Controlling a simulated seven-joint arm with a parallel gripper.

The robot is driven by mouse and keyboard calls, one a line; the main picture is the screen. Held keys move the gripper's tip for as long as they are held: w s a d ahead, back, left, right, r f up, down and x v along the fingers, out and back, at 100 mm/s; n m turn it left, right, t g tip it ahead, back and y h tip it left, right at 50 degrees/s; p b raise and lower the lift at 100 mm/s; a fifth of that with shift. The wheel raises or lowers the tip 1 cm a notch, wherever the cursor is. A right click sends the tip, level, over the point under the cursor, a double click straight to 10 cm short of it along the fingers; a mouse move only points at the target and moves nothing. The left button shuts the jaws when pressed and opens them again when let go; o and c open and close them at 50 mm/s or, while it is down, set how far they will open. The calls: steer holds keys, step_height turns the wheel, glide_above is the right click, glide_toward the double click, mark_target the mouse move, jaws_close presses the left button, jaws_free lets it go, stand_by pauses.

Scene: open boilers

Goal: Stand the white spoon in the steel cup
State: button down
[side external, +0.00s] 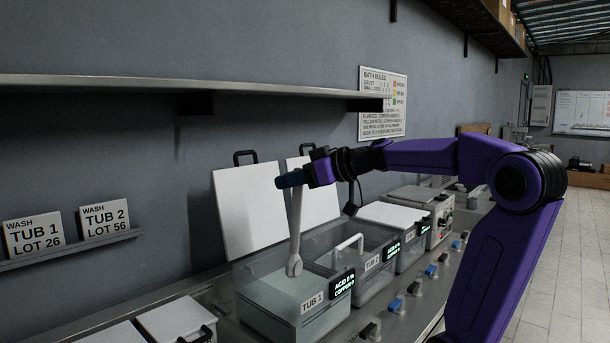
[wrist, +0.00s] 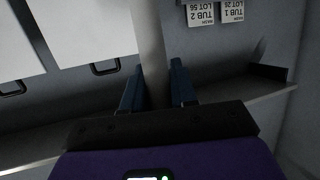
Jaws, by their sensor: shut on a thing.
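My gripper (side external: 291,180) is shut on the upper end of the white spoon (side external: 295,225). The spoon hangs nearly upright, with its bowl at the bottom. In the side view the bowl overlaps the tub labelled TUB 1 (side external: 262,307), which holds pale liquid; I cannot tell whether the bowl is above the rim or inside. In the wrist view the spoon's pale handle (wrist: 149,45) runs between the two dark blue fingers of my gripper (wrist: 158,76). I cannot make out the steel cup in either view.
A second tub (side external: 372,290) with a white handle (side external: 348,243) inside stands right of TUB 1. White lids (side external: 248,212) lean on the wall behind. A long shelf (side external: 150,82) runs above. Wash signs (side external: 104,219) stand on a ledge at left.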

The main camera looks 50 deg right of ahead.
steer(key=s+a+f+n+g+y, duration=0.4)
steer(key=s+a+n+g+y, duration=0.25)
steer(key=s+a, duration=0.4)
step_height(320, 180, down, 13)
steer(key=w+a, duration=0.1)
steer(key=w, duration=0.1)
steer(key=shift+n+t, duration=0.35)
stand_by(0.6)
steer(key=shift+f, duration=0.15)
steer(key=c, duration=0.8)
jaws_free()
steer(key=shift+s+d, duration=0.1)
steer(key=v, duration=1.7)
steer(key=shift+d, duration=0.2)
steer(key=shift+a, duration=0.1)
